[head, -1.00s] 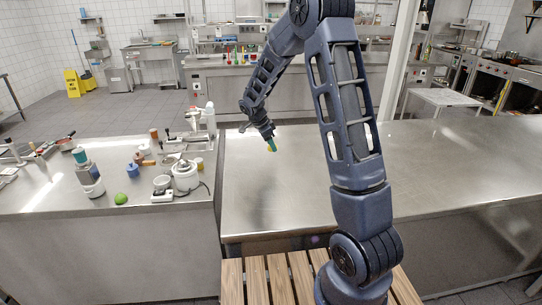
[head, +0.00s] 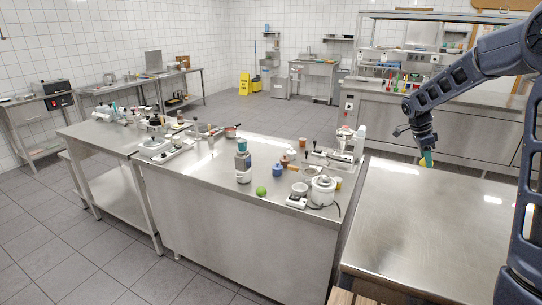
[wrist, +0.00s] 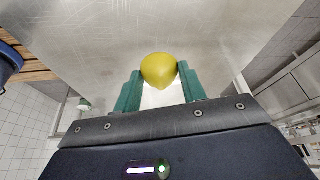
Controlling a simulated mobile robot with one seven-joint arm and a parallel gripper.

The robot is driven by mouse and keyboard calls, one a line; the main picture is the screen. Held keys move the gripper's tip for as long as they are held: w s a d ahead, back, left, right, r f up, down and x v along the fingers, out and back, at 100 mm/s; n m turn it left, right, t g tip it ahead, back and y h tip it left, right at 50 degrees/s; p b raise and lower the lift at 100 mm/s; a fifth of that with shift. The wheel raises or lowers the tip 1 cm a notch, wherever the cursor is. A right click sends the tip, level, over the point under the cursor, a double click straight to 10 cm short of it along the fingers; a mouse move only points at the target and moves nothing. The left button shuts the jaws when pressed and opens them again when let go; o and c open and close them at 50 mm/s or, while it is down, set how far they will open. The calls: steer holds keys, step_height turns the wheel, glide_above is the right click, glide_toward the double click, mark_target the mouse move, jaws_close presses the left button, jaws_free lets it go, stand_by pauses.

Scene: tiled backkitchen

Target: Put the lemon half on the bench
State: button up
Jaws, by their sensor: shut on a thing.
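The lemon half (wrist: 159,70), yellow and rounded, sits between the green fingers of my gripper (wrist: 157,88) in the wrist view. My gripper is shut on it. In the head view my gripper (head: 427,160) hangs fingers down over the back part of the bare steel bench (head: 430,225) at the right. The lemon half is hardly visible there, and its exact height above the steel is hard to tell. A second steel bench (head: 215,180), crowded with things, stands to the left.
The left bench holds a green lime (head: 261,190), a blender-like device (head: 243,165), a white pot-like appliance (head: 322,190) and a white bottle (head: 360,140). A narrow gap parts the two benches. The right bench's top looks clear.

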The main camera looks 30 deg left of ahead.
steer(key=a+n+t, duration=0.1)
steer(key=a+n, duration=0.3)
steer(key=a, duration=0.9)
steer(key=n+t+y, duration=0.2)
steer(key=n+y, duration=0.2)
steer(key=n, duration=0.7)
glide_above(277, 197)
steer(key=s, duration=0.1)
step_height(277, 197, down, 20)
steer(key=shift+r, duration=0.1)
steer(key=o, duration=1)
steer(key=shift+c, duration=0.2)
